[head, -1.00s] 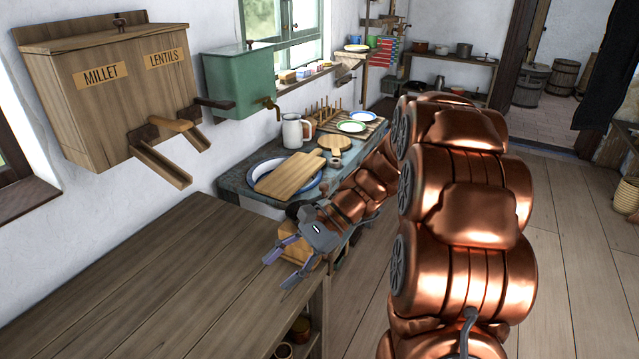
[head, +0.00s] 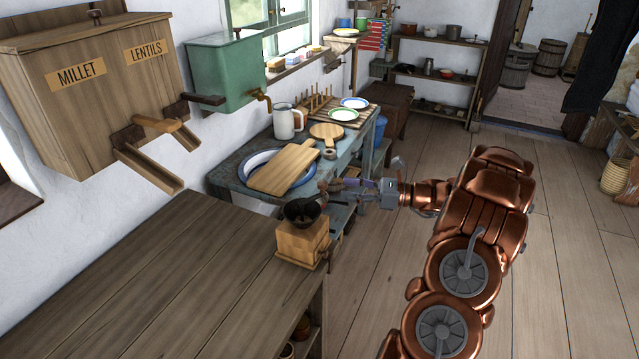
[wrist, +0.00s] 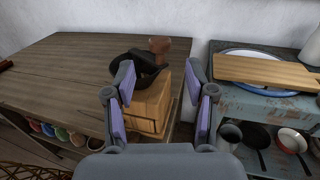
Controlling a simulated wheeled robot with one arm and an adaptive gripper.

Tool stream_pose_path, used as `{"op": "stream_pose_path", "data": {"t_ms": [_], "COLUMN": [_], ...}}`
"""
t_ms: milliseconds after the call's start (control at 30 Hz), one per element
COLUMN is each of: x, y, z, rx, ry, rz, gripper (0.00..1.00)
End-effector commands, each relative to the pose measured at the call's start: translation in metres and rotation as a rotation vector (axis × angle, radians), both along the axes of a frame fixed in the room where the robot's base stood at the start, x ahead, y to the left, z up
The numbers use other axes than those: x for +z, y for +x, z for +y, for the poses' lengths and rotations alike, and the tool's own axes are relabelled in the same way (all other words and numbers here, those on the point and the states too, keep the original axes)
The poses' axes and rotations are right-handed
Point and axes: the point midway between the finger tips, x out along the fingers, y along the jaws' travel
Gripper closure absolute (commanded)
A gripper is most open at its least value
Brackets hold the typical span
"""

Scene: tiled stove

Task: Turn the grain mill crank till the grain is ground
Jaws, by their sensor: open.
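The grain mill (head: 301,244) is a light wooden box with a dark bowl-shaped hopper (head: 300,211) on top. It stands at the right end of the brown table. In the wrist view the mill (wrist: 150,105) appears ahead, between my fingers in the picture. Its dark crank with a brown wooden knob (wrist: 158,46) rises above the hopper there. My gripper (head: 336,186) is open and empty, just right of the hopper at about its height. In the wrist view its two purple-padded fingers (wrist: 161,80) are spread wide. Whether a finger touches the mill is unclear. The hopper's contents are hidden.
The brown table (head: 170,285) is bare left of the mill. Behind it, a worn blue counter (head: 225,185) bears a cutting board (head: 284,168) on a blue-rimmed basin. A wooden millet and lentil dispenser (head: 95,90) and a green tank (head: 228,72) hang on the wall.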

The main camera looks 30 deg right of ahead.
Motion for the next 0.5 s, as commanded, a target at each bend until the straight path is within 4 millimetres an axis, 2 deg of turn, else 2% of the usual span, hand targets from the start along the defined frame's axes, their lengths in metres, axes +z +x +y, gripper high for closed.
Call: {"op": "stream_pose_path", "data": {"t_ms": [500], "x": [0.002], "y": [0.043], "z": [0.047], "rx": [0.003], "ry": [0.003], "rz": [0.001], "gripper": [0.45]}}
